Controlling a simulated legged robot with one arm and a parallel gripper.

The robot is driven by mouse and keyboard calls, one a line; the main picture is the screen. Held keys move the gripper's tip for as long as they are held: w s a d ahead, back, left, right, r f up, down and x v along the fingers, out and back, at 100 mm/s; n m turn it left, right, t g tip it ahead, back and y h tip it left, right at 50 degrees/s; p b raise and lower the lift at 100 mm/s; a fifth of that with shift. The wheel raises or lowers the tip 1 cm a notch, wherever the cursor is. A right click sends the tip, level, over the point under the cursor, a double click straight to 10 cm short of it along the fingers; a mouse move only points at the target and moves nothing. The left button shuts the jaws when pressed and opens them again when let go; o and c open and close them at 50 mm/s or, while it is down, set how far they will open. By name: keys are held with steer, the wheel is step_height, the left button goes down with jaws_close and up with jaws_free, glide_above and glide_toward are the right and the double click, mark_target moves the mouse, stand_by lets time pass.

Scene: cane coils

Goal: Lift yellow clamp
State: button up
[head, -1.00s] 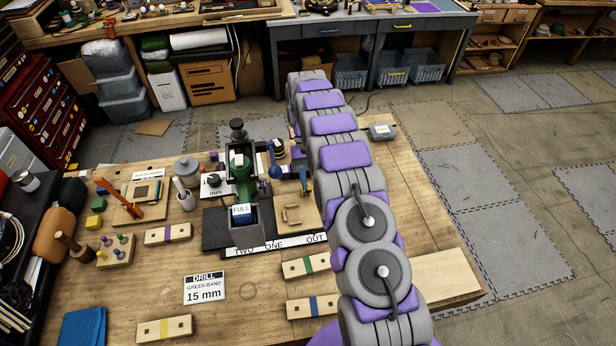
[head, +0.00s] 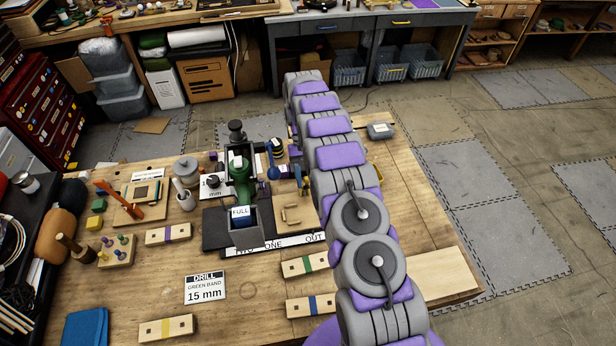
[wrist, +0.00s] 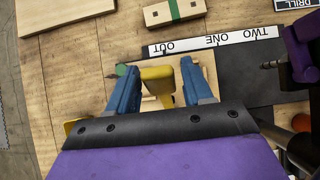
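The yellow clamp (wrist: 158,80) shows in the wrist view, between the two blue fingers of my gripper (wrist: 158,66). The fingers stand apart on either side of it, and a gap shows at least on the right. The clamp's lower part is hidden by my gripper's dark front edge. It lies over a pale wooden board at the fixture. In the head view my arm covers most of this spot, and only a small bit of blue and yellow shows beside it.
The dark fixture base with the "TWO ONE OUT" strip (head: 275,244) and a green drill device (head: 239,165) stand left of my arm. A green-banded block (head: 305,264) and a blue-banded block (head: 311,306) lie in front. The table's right part is mostly clear.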

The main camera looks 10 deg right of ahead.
steer(key=shift+o, duration=0.6)
steer(key=shift+s+r, duration=0.1)
steer(key=shift+s, duration=0.05)
step_height(320, 180, up, 4)
steer(key=p, duration=0.3)
steer(key=shift+f+p, duration=0.2)
steer(key=shift+p, duration=0.2)
steer(key=shift+s, duration=0.4)
steer(key=s+r+b, duration=0.1)
steer(key=s+b, duration=0.2)
steer(key=s, duration=1.2)
steer(key=shift+r, duration=0.15)
steer(key=shift+a, duration=0.1)
